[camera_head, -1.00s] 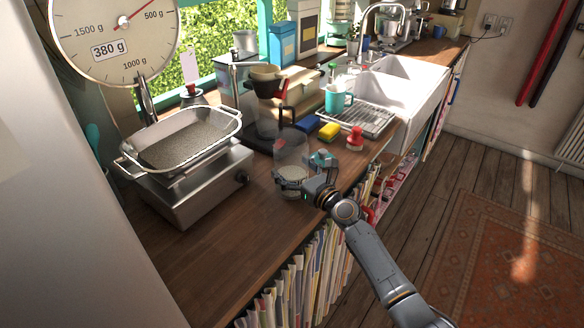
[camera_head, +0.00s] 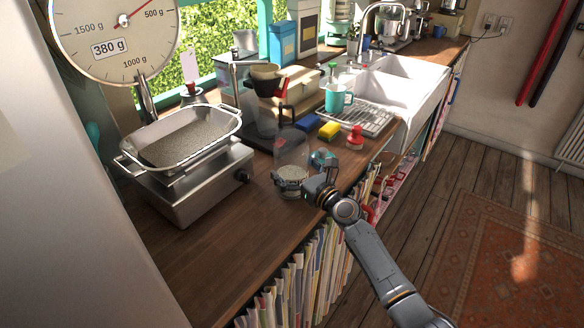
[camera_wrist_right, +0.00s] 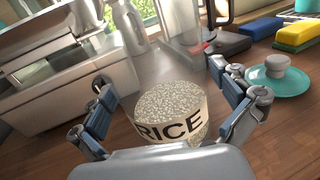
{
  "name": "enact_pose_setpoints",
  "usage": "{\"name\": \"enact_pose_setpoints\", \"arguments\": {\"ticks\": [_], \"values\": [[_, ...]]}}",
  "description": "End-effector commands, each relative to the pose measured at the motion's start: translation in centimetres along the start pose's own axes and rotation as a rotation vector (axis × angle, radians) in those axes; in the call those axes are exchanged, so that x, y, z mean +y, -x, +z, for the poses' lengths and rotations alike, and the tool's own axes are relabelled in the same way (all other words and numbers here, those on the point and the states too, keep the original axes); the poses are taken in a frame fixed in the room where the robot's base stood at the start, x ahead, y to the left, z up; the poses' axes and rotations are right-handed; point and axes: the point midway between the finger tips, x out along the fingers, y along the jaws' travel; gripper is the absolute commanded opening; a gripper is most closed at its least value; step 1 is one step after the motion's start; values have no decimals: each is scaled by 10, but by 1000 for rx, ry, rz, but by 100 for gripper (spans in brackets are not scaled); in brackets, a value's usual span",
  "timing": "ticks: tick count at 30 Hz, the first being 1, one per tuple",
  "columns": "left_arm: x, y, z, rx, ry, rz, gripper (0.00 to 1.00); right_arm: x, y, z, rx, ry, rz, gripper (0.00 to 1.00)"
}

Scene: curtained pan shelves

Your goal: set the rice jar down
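The rice jar (camera_head: 292,152) is a clear glass cylinder with pale rice low inside. It stands upright on the wooden counter (camera_head: 190,240). In the right wrist view the jar's RICE label (camera_wrist_right: 172,128) faces me. My right gripper (camera_head: 303,180) is around the jar, low down. In the wrist view its fingers (camera_wrist_right: 170,112) are spread on either side of the jar, with a gap showing beside the label. A teal lid (camera_wrist_right: 277,80) with a grey knob lies on the counter just right of the gripper. My left gripper is not in view.
A scale (camera_head: 195,185) with a metal pan (camera_head: 182,137) of grains stands left of the jar; its dial reads 380 g. A coffee maker (camera_head: 268,100) stands behind. Blue and yellow sponges (camera_head: 329,131), a red item (camera_head: 355,138) and a sink are beyond. The front counter is clear.

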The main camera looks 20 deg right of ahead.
Motion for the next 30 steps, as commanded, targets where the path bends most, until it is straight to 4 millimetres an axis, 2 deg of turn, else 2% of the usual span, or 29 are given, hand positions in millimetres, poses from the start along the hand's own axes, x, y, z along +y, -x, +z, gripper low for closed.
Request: {"name": "enact_pose_setpoints", "arguments": {"ticks": [6,10,21,25,30], "values": [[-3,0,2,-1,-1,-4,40,0,3,-4,7,0,1,100],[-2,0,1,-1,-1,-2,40,0,14,-4,6,0,1,100],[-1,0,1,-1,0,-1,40,0,86,-2,4,0,0,100],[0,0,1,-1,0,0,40,0,106,-2,3,0,0,100],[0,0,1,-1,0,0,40,0,118,-1,1,1,0,100]]}}
